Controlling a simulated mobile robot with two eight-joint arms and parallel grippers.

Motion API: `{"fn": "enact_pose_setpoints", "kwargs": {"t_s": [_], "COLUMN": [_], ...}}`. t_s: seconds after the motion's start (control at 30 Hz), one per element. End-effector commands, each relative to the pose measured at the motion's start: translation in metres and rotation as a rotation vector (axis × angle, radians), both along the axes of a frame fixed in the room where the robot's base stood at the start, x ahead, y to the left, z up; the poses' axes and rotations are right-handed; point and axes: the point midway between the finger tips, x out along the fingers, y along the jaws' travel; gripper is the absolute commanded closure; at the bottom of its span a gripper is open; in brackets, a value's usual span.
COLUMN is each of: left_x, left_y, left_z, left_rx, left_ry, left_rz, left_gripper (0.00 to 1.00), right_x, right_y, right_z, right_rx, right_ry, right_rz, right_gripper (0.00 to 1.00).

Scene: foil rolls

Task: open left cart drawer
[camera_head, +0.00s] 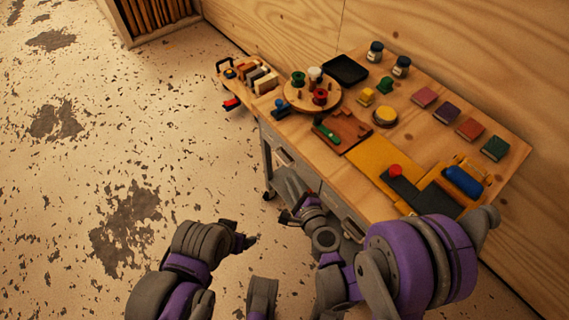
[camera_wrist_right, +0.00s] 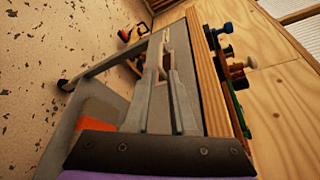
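The cart (camera_head: 262,150) has a wooden top and a grey front with drawers. The left drawer (camera_head: 282,154) shows at the left part of that front, with a light handle, and looks shut. My right gripper (camera_head: 296,208) is close in front of the cart front, below and right of the left drawer's handle. Its finger gap is not clear. In the right wrist view the grey drawer front (camera_wrist_right: 185,105) and a long handle (camera_wrist_right: 160,75) show side-on; whether the fingers touch it cannot be told. My left gripper (camera_head: 242,237) is over the floor, left of the cart and apart from it.
The cart top holds a round wooden rack (camera_head: 300,100), a black tray (camera_head: 345,70), jars (camera_head: 401,67), coloured blocks and a blue roll (camera_head: 463,181). A side shelf (camera_head: 240,75) sticks out at the left. Open floor (camera_head: 90,180) lies left; a wooden wall stands behind.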

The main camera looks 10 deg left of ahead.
Motion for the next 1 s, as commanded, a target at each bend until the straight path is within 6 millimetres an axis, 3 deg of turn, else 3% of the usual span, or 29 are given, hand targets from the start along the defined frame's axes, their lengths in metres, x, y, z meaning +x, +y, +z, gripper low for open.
{"fn": "enact_pose_setpoints", "kwargs": {"t_s": [0.3, 0.5, 0.9, 1.0], "left_x": [0.001, 0.001, 0.001, 0.001], "left_y": [0.0, 0.0, 0.0, 0.0], "left_z": [-0.007, -0.01, -0.011, -0.011], "left_rx": [0.0, 0.0, 0.0, 0.0], "left_ry": [0.002, 0.003, 0.003, 0.003], "left_rz": [0.0, 0.0, 0.0, 0.0], "left_gripper": [0.18, 0.18, 0.18, 0.18], "right_x": [0.049, 0.07, 0.076, 0.076], "right_y": [0.034, 0.048, 0.052, 0.052], "right_z": [-0.014, -0.019, -0.02, -0.02], "right_rx": [-0.003, -0.004, -0.004, -0.004], "right_ry": [-0.001, -0.002, -0.002, -0.002], "right_rz": [0.004, 0.002, 0.002, 0.002], "right_gripper": [0.77, 0.77, 0.77, 0.93]}}
